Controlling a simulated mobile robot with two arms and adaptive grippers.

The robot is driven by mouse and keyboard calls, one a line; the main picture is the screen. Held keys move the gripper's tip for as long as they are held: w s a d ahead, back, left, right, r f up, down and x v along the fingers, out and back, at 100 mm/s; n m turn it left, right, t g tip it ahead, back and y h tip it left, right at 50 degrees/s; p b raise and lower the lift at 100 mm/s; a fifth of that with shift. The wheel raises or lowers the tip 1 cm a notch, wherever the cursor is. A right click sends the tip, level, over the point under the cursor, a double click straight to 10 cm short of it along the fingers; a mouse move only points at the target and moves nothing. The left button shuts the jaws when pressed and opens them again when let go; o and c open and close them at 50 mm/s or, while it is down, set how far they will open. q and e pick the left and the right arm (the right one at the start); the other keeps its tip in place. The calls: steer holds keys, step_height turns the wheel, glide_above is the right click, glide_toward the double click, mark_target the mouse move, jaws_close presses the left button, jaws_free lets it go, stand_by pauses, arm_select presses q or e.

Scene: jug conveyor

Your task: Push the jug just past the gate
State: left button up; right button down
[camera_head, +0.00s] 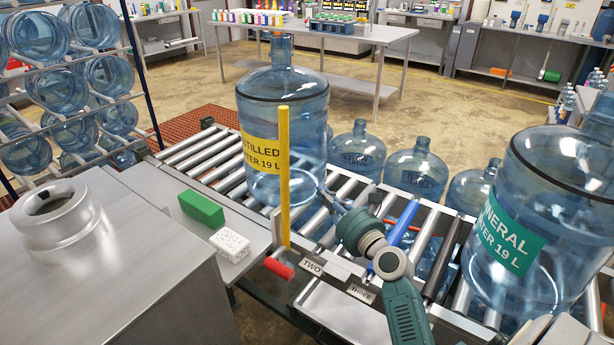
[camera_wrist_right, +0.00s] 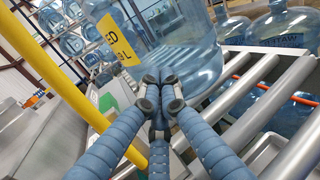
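The clear blue distilled-water jug (camera_head: 310,125) with a yellow label stands upright on the roller conveyor (camera_head: 200,152). A yellow gate bar (camera_head: 284,170) stands upright at the conveyor's near edge, in front of the jug in the head view. The jug also shows in the right wrist view (camera_wrist_right: 185,40), with the yellow bar (camera_wrist_right: 75,90) at the left. My right gripper (camera_head: 326,196) is low, at the right side of the jug. Its fingers (camera_wrist_right: 160,92) are drawn together with nothing between them; I cannot tell whether they touch the jug. My left gripper is not in view.
A mineral-water jug (camera_head: 550,215) stands at the far right. A green block (camera_head: 201,209) and a white block (camera_head: 230,244) lie on the near ledge. Several jugs stand behind the conveyor.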

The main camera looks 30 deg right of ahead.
mark_target(303, 172)
steer(key=w, duration=0.9)
steer(key=shift+d, duration=0.35)
steer(key=shift+w+d, duration=0.1)
steer(key=shift+w, duration=1.3)
steer(key=shift+s, duration=0.1)
